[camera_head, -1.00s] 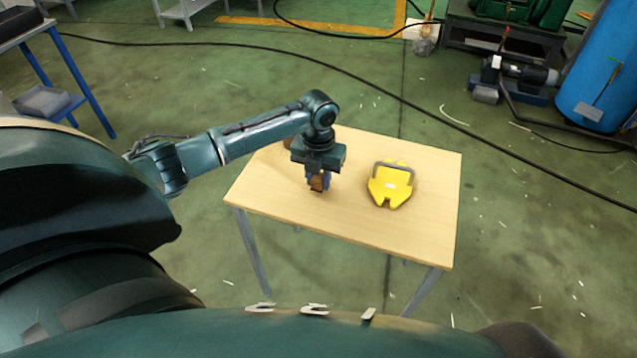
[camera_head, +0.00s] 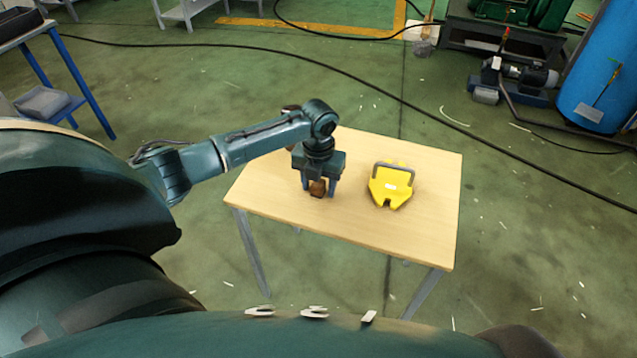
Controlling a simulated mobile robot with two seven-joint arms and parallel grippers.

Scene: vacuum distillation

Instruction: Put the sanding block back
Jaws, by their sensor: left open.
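A small brown block (camera_head: 318,188), which looks like the sanding block, is at the left part of the wooden table (camera_head: 420,225). My left gripper (camera_head: 319,187) points down over the table with its fingers open, one on each side of the block. The gripper body hides the block's upper part. I cannot tell whether the block rests flat or touches a finger. My right gripper does not show.
A yellow piece (camera_head: 390,190) with a grey handle and a notched front lies on the table, right of my gripper. The table's right and front parts are clear. A black cable (camera_head: 370,72) crosses the floor behind. A blue tank (camera_head: 600,75) stands far right.

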